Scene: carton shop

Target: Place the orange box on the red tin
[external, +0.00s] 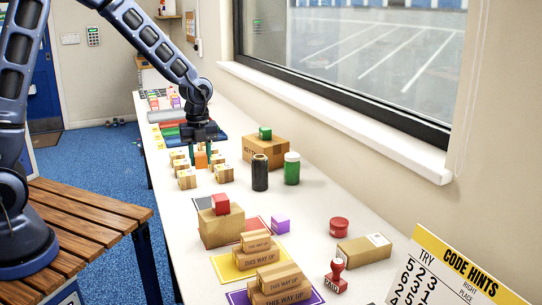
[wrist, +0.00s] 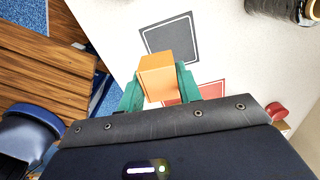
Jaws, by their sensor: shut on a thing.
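My gripper (external: 201,150) is shut on the orange box (external: 200,160), above the white counter near several small cartons. In the wrist view, the orange box (wrist: 157,77) sits between the teal fingers of my gripper (wrist: 158,88), with a dark grey square mat visible past it. The red tin (external: 340,227) is a low round tin standing on the counter, nearer the camera and to the right of my gripper. A red round thing (wrist: 276,111) at the right of the wrist view looks like the tin; my gripper body partly hides that area.
A black cylinder (external: 260,173), a green bottle (external: 292,168) and a carton with a green cube (external: 265,148) stand right of my gripper. A carton with a red cube (external: 221,228), a purple cube (external: 280,224), a stamp (external: 335,277) and a long carton (external: 364,249) surround the tin.

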